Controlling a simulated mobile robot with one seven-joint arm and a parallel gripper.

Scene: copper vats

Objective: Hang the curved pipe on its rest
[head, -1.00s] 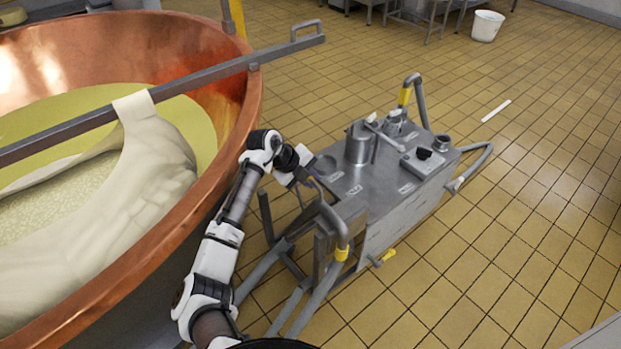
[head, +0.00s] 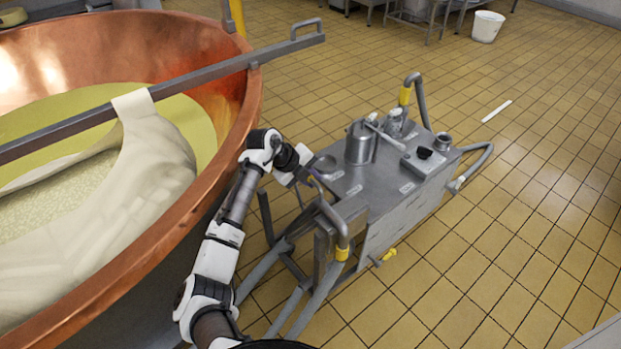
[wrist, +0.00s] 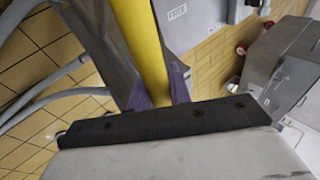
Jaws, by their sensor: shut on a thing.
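My gripper (head: 308,180) is at the left end of the metal cart, beside the copper vat. In the wrist view its purple fingers (wrist: 160,88) are shut on a yellow length of pipe (wrist: 143,40), which runs up and away between them. In the head view a grey curved pipe (head: 332,216) bends down from near my fingertips to a yellow band at the cart's near left corner. My gripper and wrist partly hide its upper end. I cannot tell where the pipe's rest is, or whether the pipe touches the cart.
The copper vat (head: 215,180) stands close on the left, with a metal bar (head: 200,78) across it and cloth hung over the bar. The cart top (head: 365,190) carries a metal jug (head: 360,143) and smaller items. Tiled floor (head: 520,230) is clear to the right.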

